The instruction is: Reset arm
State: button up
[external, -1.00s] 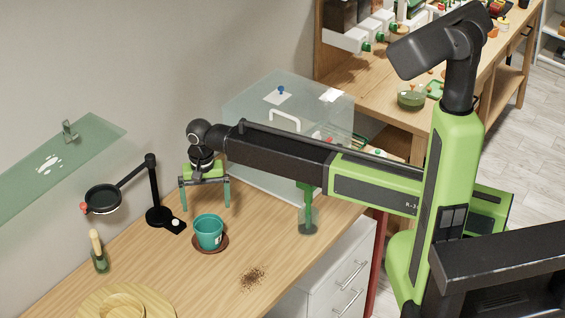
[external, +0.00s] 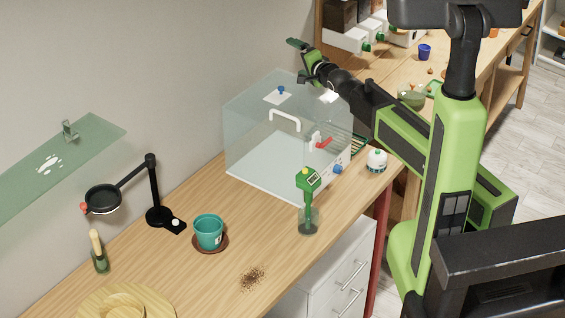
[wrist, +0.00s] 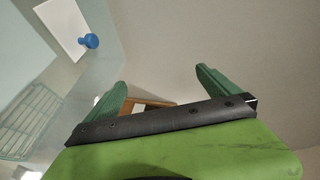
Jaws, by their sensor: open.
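My gripper (external: 300,58) is raised above the back of the clear box, high over the bench, in the external view. In the wrist view its two green fingers (wrist: 160,92) stand wide apart with nothing between them. The teal pot (external: 209,232) stands on a brown saucer (external: 223,246) on the wooden bench, well away from my gripper.
The clear box (external: 262,150) with a white handle stands below my gripper. A green-handled tool (external: 307,185) stands upright in a glass holder. A black magnifier lamp (external: 153,190), spilled soil (external: 252,278) and a white bottle (external: 376,162) are on the bench.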

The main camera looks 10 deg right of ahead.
jog(key=d+f+m+h+b, duration=0.1)
jog(key=d+h, duration=0.1)
jog(key=d, duration=0.8)
jog(key=d+f+m+h+b, duration=0.1)
jog(key=d+f+h, duration=0.1)
jog(key=d, duration=0.9)
jog(key=s+d+f+n+g+h+b, duration=0.1)
jog(key=s+d+f+n+g+b, duration=0.2)
jog(key=f, duration=0.4)
jog(key=s+d+f+n+g, duration=0.2)
jog(key=s+d+f+g, duration=0.1)
jog(key=s+f, duration=0.3)
jog(key=s+d+f+n+g+h+b, duration=0.1)
jog(key=s+d+f+n+g+b, duration=0.2)
jog(key=f, duration=0.4)
jog(key=s+f+n+g, duration=0.2)
jog(key=s+g, duration=0.1)
jog(key=s, duration=0.4)
jog(key=s+f+n+g, duration=0.3)
jog(key=s, duration=0.4)
jog(key=shift+d+y+b, duration=0.15)
jog(key=shift+y+b, duration=0.2)
jog(key=shift+y, duration=0.05)
